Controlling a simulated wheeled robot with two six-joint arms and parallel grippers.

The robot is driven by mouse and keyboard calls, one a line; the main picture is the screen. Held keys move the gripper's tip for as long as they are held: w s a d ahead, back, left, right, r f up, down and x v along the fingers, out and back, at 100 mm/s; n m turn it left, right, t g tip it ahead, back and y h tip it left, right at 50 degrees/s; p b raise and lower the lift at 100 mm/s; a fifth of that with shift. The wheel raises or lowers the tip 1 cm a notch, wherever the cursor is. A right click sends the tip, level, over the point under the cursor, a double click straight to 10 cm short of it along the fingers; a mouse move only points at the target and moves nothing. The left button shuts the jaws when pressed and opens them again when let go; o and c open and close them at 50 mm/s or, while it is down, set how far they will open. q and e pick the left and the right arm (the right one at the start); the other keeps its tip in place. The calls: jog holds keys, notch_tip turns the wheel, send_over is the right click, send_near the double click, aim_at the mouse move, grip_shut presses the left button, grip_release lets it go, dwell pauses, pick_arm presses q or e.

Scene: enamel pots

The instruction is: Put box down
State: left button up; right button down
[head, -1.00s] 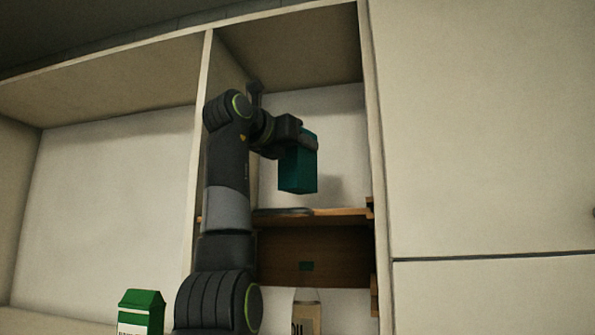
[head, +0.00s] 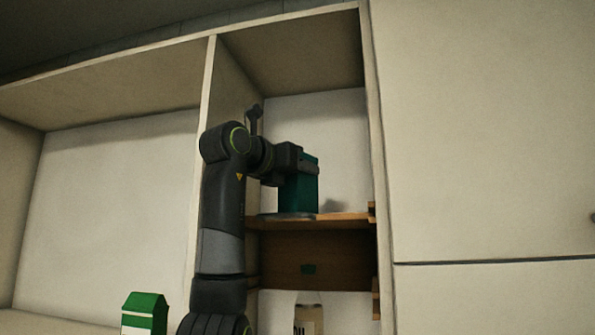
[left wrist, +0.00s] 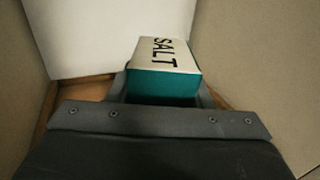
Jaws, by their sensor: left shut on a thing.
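The box (head: 299,196) is teal and upright in the head view, inside the narrow cupboard bay. In the left wrist view its pale top face reads SALT (left wrist: 163,53). My left gripper (head: 306,167) is shut on the box near its upper part. The box's lower end is at the level of the wooden shelf (head: 345,219); a dark flat thing (head: 288,216) lies at its foot. I cannot tell whether the box touches it or the shelf. My right gripper is not in view.
A green and white carton (head: 145,314) stands at the lower left. A bottle or jar (head: 308,319) with dark lettering stands below the shelf. A cupboard divider (head: 204,110) is close to my left arm, and a closed panel (head: 480,130) lies to the right.

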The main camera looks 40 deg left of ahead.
pick_arm(q)
jog(key=shift+f, duration=0.1)
jog(key=o, duration=1.3)
jog(key=s+b, duration=0.1)
jog(key=s, duration=0.2)
jog(key=s+d+b, duration=0.1)
jog(key=s, duration=0.3)
jog(key=s+b, duration=0.2)
jog(key=s, duration=0.2)
jog(key=shift+s+d, duration=0.1)
jog(key=shift+d, duration=0.05)
jog(key=shift+s, duration=0.4)
